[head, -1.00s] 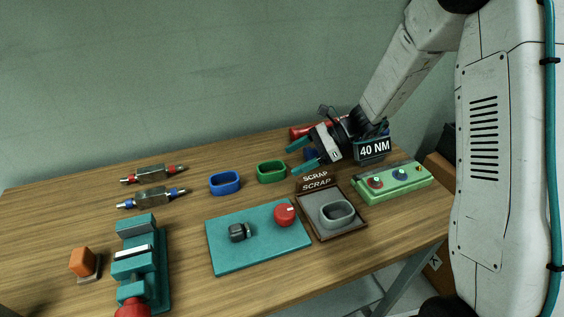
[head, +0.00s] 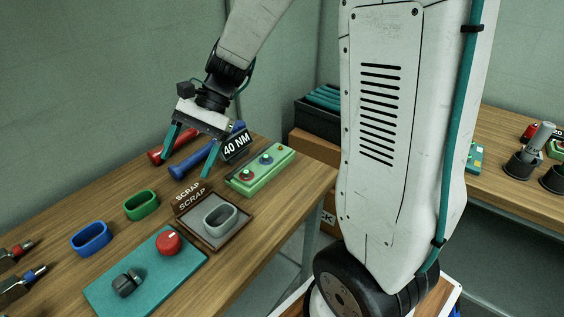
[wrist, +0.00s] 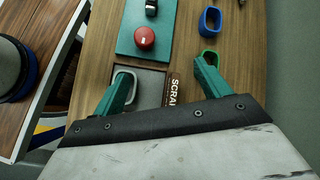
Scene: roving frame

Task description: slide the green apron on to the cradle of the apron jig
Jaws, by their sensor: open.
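The green apron (head: 141,205) is an oval ring lying on the wooden bench, between a blue ring (head: 91,238) and the scrap tray (head: 240,232). In the wrist view the green apron (wrist: 210,56) shows only in part, behind the right finger. My gripper (head: 187,165) is open and empty above the back of the bench, to the right of the green apron. It also shows in the wrist view (wrist: 163,75), its teal fingers wide apart. I cannot pick out the apron jig or its cradle for sure.
A grey ring (head: 220,220) lies in the scrap tray. A teal panel (head: 190,268) carries a red knob and a black one. A green button box (head: 262,170) and a 40 NM sign (head: 236,146) stand nearby. A second bench (head: 510,195) at right holds black-based fixtures (head: 525,165).

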